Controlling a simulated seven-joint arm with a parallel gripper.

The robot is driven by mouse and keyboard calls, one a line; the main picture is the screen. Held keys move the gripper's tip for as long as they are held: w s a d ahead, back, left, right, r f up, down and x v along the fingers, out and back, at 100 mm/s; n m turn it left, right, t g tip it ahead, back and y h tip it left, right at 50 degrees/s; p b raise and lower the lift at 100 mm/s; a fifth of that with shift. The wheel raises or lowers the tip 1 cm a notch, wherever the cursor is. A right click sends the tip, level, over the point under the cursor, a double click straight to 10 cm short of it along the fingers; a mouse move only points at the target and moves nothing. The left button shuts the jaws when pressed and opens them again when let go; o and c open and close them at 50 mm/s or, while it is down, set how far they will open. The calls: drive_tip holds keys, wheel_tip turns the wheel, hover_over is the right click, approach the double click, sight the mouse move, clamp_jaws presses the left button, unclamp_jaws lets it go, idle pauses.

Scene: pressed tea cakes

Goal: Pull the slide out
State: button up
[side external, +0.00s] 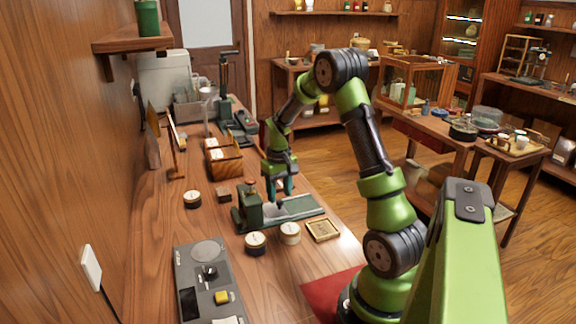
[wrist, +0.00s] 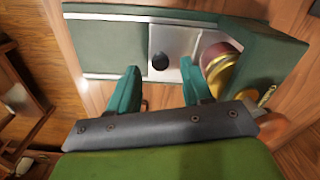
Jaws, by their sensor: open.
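A dark green press (side external: 250,205) stands on the wooden bench, with a long green base running right from its upright. A bright metal slide (wrist: 178,42) lies in the base, its inner end beside the press's brass and red ram (wrist: 222,68). A round black knob (wrist: 160,62) sits on the slide. My gripper (side external: 279,187) is above the base, pointing down. In the wrist view, its open teal fingers (wrist: 158,76) stand apart, with the knob showing between and just beyond their tips. I cannot tell their exact height above the knob.
Two round tins (side external: 290,233) and a small wooden tray (side external: 322,230) stand in front of the press. A wooden rack (side external: 223,160) and another tin (side external: 192,199) are behind and left.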

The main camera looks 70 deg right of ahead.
drive_tip(key=shift+f, duration=1)
clamp_jaws()
